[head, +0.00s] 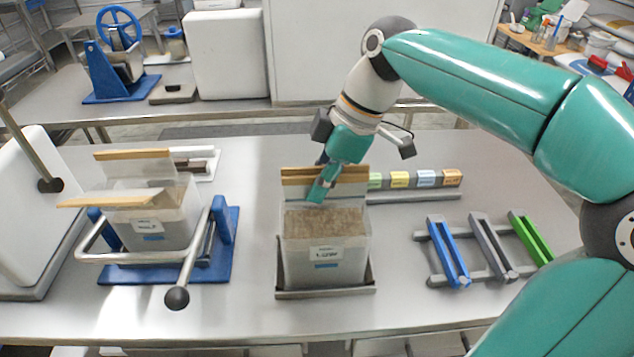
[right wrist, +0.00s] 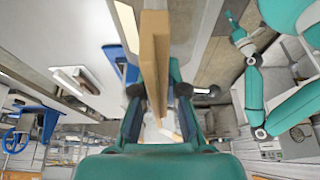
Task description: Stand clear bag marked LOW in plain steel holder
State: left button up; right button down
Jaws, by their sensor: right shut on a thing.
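A clear bag (head: 325,258) of brown substrate stands upright at the middle of the bench, with a white label too small to read surely. Its base is within the plain steel holder (head: 325,293); I cannot tell if it touches the floor of it. My right gripper (head: 322,188) is shut on the tan strip (head: 296,177) along the bag's top. The strip (right wrist: 155,60) also shows between the fingers in the right wrist view. A second clear bag (head: 152,225) with a label stands at left in a blue holder (head: 190,272) with a bent metal bar. My left gripper is not seen.
Blue, grey and green clips (head: 487,248) lie on a rack at right. Several coloured label blocks (head: 425,180) stand on a rail behind. A white panel (head: 45,200) is at far left. Bare bench lies between the two holders and along the front.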

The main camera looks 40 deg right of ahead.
jog(key=c, duration=1.1)
grip_release()
jog(key=shift+c, duration=0.2)
jog(key=shift+f, duration=0.1)
jog(key=v, duration=1.2)
